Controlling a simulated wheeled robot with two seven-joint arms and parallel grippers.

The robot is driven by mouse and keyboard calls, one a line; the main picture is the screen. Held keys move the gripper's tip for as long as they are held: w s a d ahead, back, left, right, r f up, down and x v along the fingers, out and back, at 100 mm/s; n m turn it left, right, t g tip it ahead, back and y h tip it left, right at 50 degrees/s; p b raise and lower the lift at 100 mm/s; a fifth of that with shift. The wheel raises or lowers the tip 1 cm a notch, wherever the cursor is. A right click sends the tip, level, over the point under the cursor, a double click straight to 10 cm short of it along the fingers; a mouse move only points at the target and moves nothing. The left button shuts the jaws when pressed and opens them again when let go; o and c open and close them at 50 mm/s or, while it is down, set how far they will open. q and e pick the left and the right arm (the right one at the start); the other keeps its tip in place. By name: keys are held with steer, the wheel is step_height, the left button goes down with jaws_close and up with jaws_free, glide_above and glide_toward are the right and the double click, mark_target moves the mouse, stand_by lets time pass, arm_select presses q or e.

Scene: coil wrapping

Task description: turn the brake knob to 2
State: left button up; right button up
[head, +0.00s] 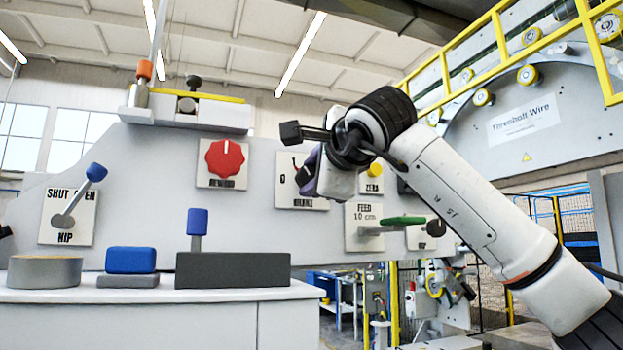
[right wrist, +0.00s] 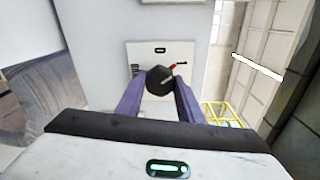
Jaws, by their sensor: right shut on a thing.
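The brake plate (head: 287,168) is a white panel on the grey machine front, its label and dial partly covered by my right gripper (head: 308,182). A 0 shows at the plate's left side. In the right wrist view, the brake knob (right wrist: 159,79) is round and black with a light mark on its face. The purple fingers of my right gripper (right wrist: 157,92) are shut on it, one on each side. I cannot read which number the knob points to.
A red knob (head: 225,158) is left of the brake plate. The feed plate (head: 355,235) with a green-handled crank (head: 405,221) is below right. A nip lever (head: 78,200) is at far left. Blue and grey blocks stand on the white counter (head: 150,296).

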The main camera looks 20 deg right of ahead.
steer(key=m, duration=0.3)
steer(key=shift+f+m+b, duration=0.2)
steer(key=shift+m+b, duration=0.1)
steer(key=shift+b, duration=0.1)
steer(key=m, duration=0.2)
steer(key=shift+m+y+b, duration=0.3)
steer(key=m+b, duration=0.1)
steer(key=m, duration=0.3)
steer(key=shift+f, duration=0.1)
arm_select(q)
steer(key=shift+w+d+f+b, duration=0.15)
steer(key=shift+d+f, duration=0.05)
steer(key=shift+f, duration=0.3)
steer(key=shift+w+d+f+b, duration=0.1)
steer(key=shift+d+f+b, duration=0.1)
steer(key=shift+f, duration=0.25)
arm_select(e)
steer(key=shift+m, duration=1)
steer(key=o, duration=1.1)
steer(key=shift+c, duration=0.2)
steer(key=shift+s, duration=0.1)
